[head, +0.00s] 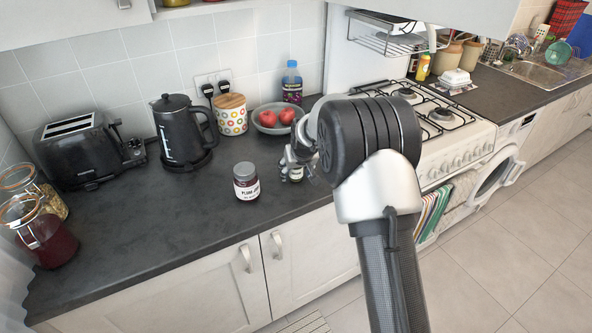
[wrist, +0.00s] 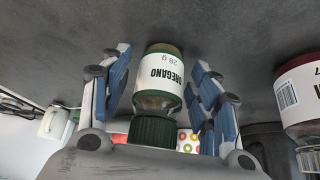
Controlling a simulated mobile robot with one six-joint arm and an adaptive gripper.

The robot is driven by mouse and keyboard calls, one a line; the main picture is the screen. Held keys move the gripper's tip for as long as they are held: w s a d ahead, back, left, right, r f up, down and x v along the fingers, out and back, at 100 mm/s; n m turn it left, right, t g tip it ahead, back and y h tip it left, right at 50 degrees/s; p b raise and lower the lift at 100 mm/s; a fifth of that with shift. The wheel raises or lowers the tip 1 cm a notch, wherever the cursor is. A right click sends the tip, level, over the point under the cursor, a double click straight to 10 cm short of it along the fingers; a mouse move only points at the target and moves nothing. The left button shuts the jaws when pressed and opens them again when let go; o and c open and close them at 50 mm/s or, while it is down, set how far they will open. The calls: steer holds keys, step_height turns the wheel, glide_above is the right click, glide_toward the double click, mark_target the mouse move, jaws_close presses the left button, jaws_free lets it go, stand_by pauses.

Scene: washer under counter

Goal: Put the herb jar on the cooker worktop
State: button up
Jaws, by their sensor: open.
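The herb jar (wrist: 160,85), labelled oregano, has a dark green lid and stands on the dark worktop (head: 130,220) left of the cooker. It appears upside down in the wrist view, between the two blue-padded fingers of my gripper (wrist: 159,66). The fingers are open, with a small gap visible on the left side of the jar. In the head view my gripper (head: 298,160) is low over the worktop and mostly hides the jar (head: 296,174). The white cooker (head: 450,155) with its gas hob is to the right, partly behind my arm.
A plum jam jar (head: 246,182) stands just left of my gripper. Behind are a fruit bowl (head: 268,128), a spotted canister (head: 231,118), a bottle (head: 292,85) and a kettle (head: 180,130). Another stretch of worktop (head: 500,92) lies right of the cooker, near the sink.

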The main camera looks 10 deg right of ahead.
steer(key=s+f+p+v, duration=0.1)
steer(key=s+p+v, duration=0.1)
steer(key=v, duration=1)
steer(key=s+a+f+p+v, duration=0.1)
steer(key=v, duration=1.1)
steer(key=s+r+g, duration=0.1)
steer(key=s+r, duration=0.2)
steer(key=s, duration=2.9)
steer(key=shift+d+m, duration=0.2)
steer(key=shift+m, duration=0.1)
